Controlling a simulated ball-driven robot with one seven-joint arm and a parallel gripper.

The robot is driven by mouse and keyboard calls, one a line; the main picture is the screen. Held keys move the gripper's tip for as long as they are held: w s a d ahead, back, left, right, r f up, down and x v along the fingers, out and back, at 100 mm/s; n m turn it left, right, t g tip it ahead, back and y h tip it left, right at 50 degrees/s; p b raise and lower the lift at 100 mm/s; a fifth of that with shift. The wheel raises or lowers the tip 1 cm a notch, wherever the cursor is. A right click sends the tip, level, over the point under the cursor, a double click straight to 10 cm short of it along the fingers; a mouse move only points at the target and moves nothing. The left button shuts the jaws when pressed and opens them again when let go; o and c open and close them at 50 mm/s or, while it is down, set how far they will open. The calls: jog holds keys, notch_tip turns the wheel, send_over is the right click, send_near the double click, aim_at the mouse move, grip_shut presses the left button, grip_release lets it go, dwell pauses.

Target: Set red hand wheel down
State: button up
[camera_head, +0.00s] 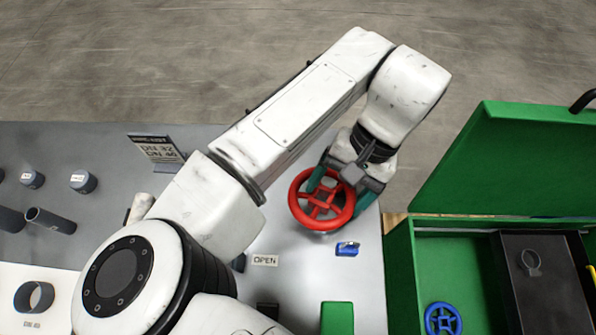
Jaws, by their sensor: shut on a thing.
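The red hand wheel (321,199) is at the right part of the grey table (367,285), near its right edge. My gripper (338,190) reaches down over the wheel from behind and right. Its teal fingers are at the wheel's rim and it is shut on the wheel. The wheel's face shows its rim and spokes. I cannot tell whether the wheel's underside touches the table or hangs a little above it.
A small blue part (347,249) and an "OPEN" label (265,260) lie just in front. A green block (337,318) is at the front edge. An open green box (403,275) stands to the right, holding a blue wheel (443,319). Grey pipe fittings (50,220) sit at the left.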

aim_at(307, 179)
jog(key=w+a+f, duration=0.2)
jog(key=f, duration=0.1)
jog(key=w+a+f, duration=0.2)
jog(key=a, duration=0.1)
jog(key=shift+w+f, duration=0.4)
jog(key=shift+w+a+f, duration=0.25)
jog(key=shift+a+f, duration=0.05)
jog(key=shift+f, duration=0.2)
jog(key=shift+w+a+f+p, duration=0.1)
jog(key=shift+f+p, duration=0.55)
jog(key=shift+f, duration=1.15)
jog(key=shift+f, duration=0.1)
jog(key=o, duration=1.2)
jog(key=shift+c, duration=0.2)
jog(key=b+v, duration=0.1)
jog(key=v, duration=1.1)
jog(key=shift+b, duration=0.35)
